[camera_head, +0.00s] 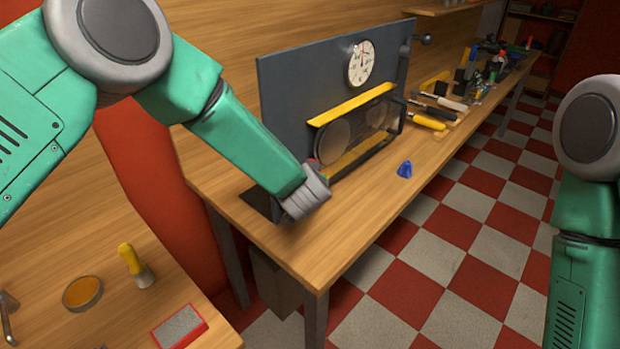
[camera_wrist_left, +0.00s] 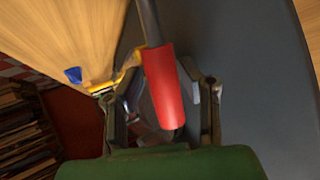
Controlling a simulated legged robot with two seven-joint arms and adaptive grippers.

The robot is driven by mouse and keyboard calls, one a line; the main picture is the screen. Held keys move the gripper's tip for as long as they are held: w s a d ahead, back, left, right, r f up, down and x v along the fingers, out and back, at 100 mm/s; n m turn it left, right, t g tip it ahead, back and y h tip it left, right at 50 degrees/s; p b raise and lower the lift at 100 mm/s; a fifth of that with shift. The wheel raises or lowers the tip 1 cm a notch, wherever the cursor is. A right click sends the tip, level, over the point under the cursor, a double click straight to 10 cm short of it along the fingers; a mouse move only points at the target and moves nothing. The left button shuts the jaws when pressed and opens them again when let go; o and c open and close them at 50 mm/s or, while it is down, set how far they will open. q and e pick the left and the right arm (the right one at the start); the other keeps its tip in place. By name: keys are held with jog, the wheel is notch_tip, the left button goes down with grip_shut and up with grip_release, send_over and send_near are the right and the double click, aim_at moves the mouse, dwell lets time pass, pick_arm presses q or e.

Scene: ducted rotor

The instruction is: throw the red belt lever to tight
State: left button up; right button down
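The red belt lever shows in the left wrist view as a red cylindrical grip (camera_wrist_left: 167,90) on a grey rod that runs up out of the picture. My left gripper (camera_wrist_left: 160,97) has its two fingers apart, one on each side of the red grip, with gaps between grip and fingers. In the head view, my left wrist is low at the near end of the dark upright panel (camera_head: 285,100) and hides most of the lever. My right arm is at the right edge; its gripper is out of view.
The panel carries a round white dial (camera_head: 361,63) and a yellow-edged guard (camera_head: 352,103) over round discs. A blue piece (camera_head: 405,169) lies on the wooden bench (camera_head: 340,235). Yellow-handled tools (camera_head: 427,122) lie farther along. The bench's front right is clear.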

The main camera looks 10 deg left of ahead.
pick_arm(q)
jog(key=shift+s+r, duration=0.1)
jog(key=shift+s, duration=0.05)
jog(key=v, duration=1.1)
jog(key=shift+s, duration=0.25)
jog(key=shift+d+r, duration=0.1)
jog(key=shift+r, duration=0.05)
